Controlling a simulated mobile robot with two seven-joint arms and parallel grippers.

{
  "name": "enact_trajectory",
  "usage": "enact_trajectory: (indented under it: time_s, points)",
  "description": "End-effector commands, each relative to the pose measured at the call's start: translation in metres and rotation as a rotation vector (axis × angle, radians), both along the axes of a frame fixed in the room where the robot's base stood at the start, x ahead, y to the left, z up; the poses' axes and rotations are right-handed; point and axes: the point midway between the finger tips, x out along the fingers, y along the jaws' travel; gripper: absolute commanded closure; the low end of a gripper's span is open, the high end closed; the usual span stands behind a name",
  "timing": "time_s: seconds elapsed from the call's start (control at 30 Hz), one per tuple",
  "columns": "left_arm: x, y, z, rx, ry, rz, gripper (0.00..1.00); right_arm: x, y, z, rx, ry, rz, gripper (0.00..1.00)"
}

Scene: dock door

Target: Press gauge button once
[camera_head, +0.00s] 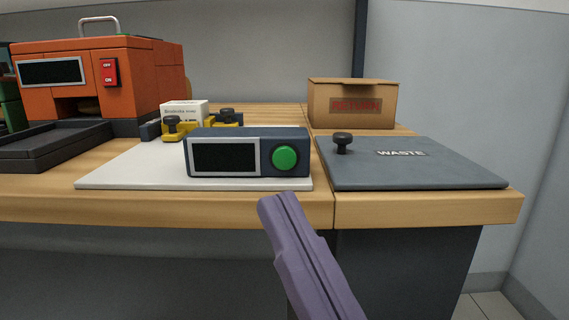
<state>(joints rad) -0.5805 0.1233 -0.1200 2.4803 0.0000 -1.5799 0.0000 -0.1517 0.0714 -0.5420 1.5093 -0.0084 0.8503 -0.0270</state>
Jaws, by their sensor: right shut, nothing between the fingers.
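The gauge (225,157) is a dark blue box with a blank dark screen on its left and a round green button (285,158) on its right. It sits on a white mat (130,178) near the table's front edge. My right gripper (278,203) is purple and shut, with nothing in it. In the picture its tip is just below the button, in front of the table edge, and apart from the gauge. My left gripper is not in view.
An orange machine (145,75) and a dark tray (60,150) stand at the left. Yellow clamps (178,134) and a white box (185,109) sit behind the gauge. A grey WASTE lid (440,170) with a black knob (342,140) and a cardboard RETURN box (350,105) are at right.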

Motion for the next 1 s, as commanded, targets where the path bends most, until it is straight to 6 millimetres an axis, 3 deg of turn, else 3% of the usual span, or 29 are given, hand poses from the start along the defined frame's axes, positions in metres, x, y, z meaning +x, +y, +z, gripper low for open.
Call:
enact_trajectory:
  time_s: [0.2,0.43,1.0]
  points:
    - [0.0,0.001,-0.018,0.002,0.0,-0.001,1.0,0.033,0.0,-0.003,0.0,-0.004,0.0,1.0]
    - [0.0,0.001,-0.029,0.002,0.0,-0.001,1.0,0.058,0.0,-0.002,0.001,-0.002,0.0,1.0]
    - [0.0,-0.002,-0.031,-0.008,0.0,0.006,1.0,0.067,0.0,0.0,0.001,0.0,-0.001,1.0]
